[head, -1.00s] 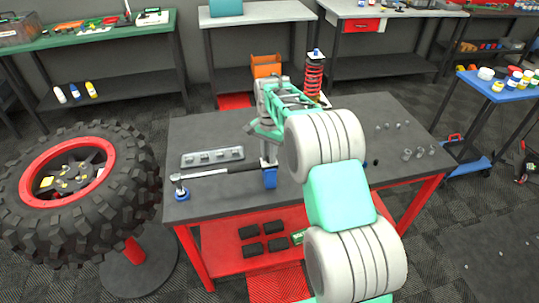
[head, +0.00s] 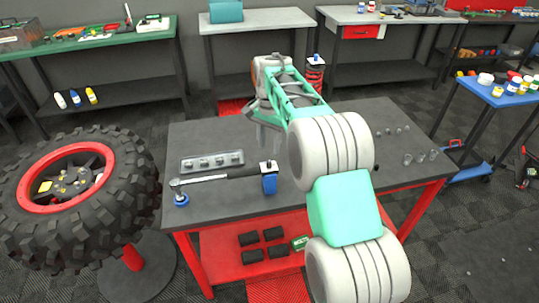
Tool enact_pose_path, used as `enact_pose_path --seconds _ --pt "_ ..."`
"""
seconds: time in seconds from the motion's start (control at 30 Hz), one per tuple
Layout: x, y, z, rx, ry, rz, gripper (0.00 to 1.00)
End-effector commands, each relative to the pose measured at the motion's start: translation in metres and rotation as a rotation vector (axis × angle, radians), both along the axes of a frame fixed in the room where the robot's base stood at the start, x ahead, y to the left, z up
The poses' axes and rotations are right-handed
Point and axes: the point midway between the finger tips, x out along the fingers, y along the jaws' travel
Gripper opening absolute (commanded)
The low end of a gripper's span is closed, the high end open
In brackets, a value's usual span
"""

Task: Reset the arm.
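My arm reaches over the dark tabletop (head: 215,138) of the red-framed workbench. My gripper (head: 265,148) points down above the back middle of the table. Its fingers look apart, with nothing seen between them; my own arm partly covers it. A torque wrench (head: 222,177) with a black handle lies in front of the gripper. The gripper is clear of the wrench.
A grey tray (head: 212,161) of metal parts lies behind the wrench. Small metal parts (head: 420,157) stand at the table's right. A red spring shock absorber (head: 315,75) stands behind my arm. A big tyre (head: 95,235) is on a stand at the left.

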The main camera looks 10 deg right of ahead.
Motion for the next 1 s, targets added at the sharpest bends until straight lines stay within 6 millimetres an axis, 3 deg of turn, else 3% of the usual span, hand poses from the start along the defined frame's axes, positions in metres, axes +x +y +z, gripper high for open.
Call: enact_pose_path --seconds 0.47,0.57,0.67,0.8,0.9,1.0 --pt "0.0 0.0 0.005 0.0 0.0 0.0 0.39" --pt "-0.013 0.001 0.02 -0.001 -0.019 0.044 0.39" --pt "-0.046 0.002 0.044 -0.004 -0.062 0.147 0.39" --pt "-0.117 0.004 0.068 -0.025 -0.14 0.349 0.39" --pt "-0.175 0.005 0.068 -0.05 -0.197 0.497 0.39" --pt "-0.228 0.005 0.054 -0.081 -0.244 0.634 0.39"
